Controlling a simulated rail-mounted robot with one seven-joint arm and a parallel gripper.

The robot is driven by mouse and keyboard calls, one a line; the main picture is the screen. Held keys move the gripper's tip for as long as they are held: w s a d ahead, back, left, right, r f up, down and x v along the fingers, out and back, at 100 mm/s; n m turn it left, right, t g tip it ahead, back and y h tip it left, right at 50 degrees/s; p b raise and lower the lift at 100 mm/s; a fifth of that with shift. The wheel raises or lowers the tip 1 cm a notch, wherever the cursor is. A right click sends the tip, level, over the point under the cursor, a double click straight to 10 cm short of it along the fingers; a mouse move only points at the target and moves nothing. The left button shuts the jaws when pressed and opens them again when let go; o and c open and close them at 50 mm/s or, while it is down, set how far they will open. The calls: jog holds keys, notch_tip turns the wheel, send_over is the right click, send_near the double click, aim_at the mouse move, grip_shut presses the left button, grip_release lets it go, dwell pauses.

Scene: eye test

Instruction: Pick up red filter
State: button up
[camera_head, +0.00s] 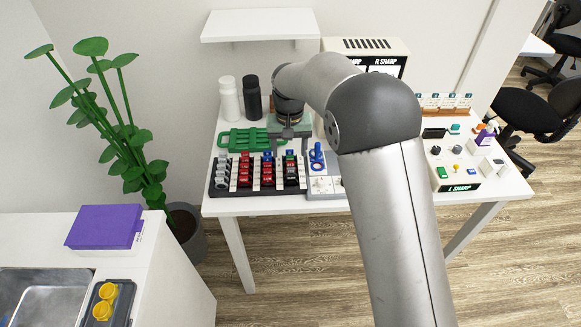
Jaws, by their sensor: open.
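A dark rack (218,190) near the front edge of the white table holds rows of small red, blue, green, black and white pieces. Several red pieces show, one of them a red filter-like piece (267,177) in the middle row. They are too small to tell which one is the red filter. My gripper (291,150) is open, pointing down over the right back part of the rack. Nothing shows between its fingers. I cannot tell how high it is above the pieces. My arm and gripper hide part of the table behind.
A green tray (234,139) lies behind the rack. A white bottle (229,99) and a black bottle (252,97) stand further back. A blue-knobbed device (317,157) stands right of the rack. A light box (387,48) is at the back and a control panel (462,170) at the right.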

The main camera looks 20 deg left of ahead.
aim_at(291, 162)
jog(key=shift+w+d+f+p, duration=0.1)
jog(key=shift+f+p, duration=0.25)
jog(key=shift+f, duration=1.25)
jog(key=shift+w+f+p, duration=0.1)
jog(key=shift+f+p, duration=0.25)
jog(key=shift+f, duration=1.25)
jog(key=c, duration=1.1)
